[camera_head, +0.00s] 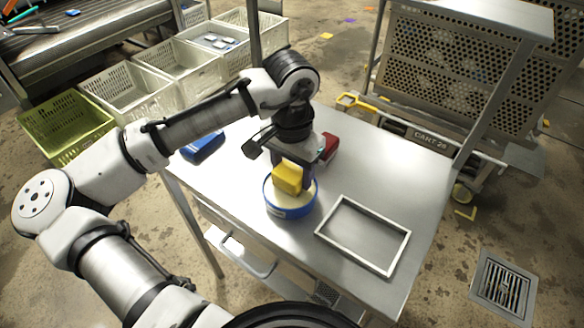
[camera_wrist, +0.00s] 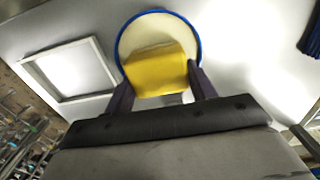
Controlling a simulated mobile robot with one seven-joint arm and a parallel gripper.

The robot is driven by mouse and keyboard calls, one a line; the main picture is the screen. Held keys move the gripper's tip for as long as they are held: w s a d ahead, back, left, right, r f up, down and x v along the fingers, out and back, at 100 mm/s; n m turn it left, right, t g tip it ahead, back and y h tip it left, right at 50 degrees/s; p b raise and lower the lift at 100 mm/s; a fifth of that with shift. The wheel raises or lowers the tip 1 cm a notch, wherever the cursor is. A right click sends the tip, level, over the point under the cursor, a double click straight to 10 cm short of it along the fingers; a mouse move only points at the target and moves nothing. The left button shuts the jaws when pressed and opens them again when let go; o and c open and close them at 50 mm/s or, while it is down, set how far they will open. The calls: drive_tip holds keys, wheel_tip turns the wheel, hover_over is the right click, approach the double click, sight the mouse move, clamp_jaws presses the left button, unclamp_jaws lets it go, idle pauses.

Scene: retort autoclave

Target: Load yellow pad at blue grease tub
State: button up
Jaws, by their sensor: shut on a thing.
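A yellow pad (camera_head: 288,178) is held between the fingers of my gripper (camera_head: 291,180), which is shut on it. The blue grease tub (camera_head: 290,209) stands on the metal table, round and open, with pale grease inside. The pad is over the tub's opening. In the wrist view the pad (camera_wrist: 158,72) covers the lower part of the pale grease, inside the blue rim (camera_wrist: 124,34) as seen from there. The two dark fingers of my gripper (camera_wrist: 160,85) flank the pad. I cannot tell whether the pad touches the grease.
A pale rectangular frame (camera_head: 402,258) lies on the table (camera_head: 405,175) right of the tub. A blue object (camera_head: 203,147) lies at the table's left and a red one (camera_head: 329,147) behind my gripper. Crates (camera_head: 65,150) stand on the floor at left; a perforated cart (camera_head: 455,70) stands behind.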

sight(292, 170)
drive_tip(key=shift+f, duration=0.55)
idle(2.2)
wheel_tip(292, 170, up, 7)
drive_tip(key=p, duration=0.6)
drive_tip(key=shift+r+p, duration=0.1)
drive_tip(key=shift+p, duration=0.3)
drive_tip(key=shift+s, duration=0.1)
idle(0.5)
